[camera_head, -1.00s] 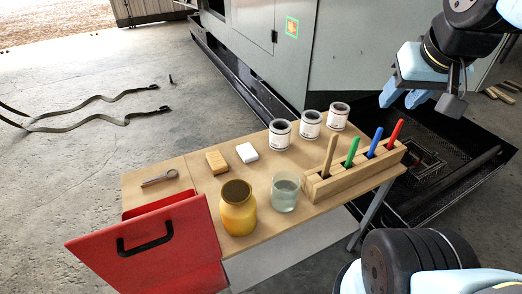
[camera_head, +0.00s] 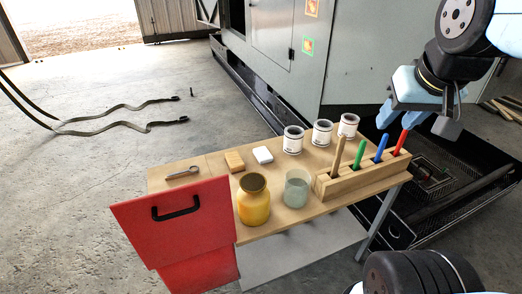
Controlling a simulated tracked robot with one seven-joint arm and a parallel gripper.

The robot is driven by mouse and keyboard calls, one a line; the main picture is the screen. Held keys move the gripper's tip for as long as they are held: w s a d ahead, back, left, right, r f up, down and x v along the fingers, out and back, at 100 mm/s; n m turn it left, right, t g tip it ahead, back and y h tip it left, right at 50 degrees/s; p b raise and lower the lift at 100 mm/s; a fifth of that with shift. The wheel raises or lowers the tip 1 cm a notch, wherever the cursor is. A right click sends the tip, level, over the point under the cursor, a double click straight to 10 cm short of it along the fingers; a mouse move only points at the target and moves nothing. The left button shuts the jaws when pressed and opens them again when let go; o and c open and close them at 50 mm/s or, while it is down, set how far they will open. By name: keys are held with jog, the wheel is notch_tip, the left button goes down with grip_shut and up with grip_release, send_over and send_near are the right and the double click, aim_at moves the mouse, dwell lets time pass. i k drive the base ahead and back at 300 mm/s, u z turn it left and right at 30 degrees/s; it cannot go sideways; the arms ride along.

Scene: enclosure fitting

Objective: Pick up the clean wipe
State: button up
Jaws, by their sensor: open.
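A small white block-like pad (camera_head: 262,154), which looks like the clean wipe, lies flat on the wooden table (camera_head: 215,168) toward its back edge. A tan pad (camera_head: 234,161) lies just left of it. My gripper (camera_head: 401,117) is at the upper right, open and empty, with blue fingers pointing down. It is well to the right of the white pad and apart from it. In the picture its fingers appear above the pens in the wooden rack.
A wooden rack (camera_head: 330,188) holds several coloured pens. White cans (camera_head: 293,140) stand behind, a glass jar (camera_head: 297,188) and yellow jar (camera_head: 253,205) in front. A metal tool (camera_head: 183,173) lies left. A red case (camera_head: 170,225) is at the front left. A grey cabinet (camera_head: 360,60) stands behind.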

aim_at(263, 156)
jog(key=i, duration=0.9)
jog(key=z, duration=0.05)
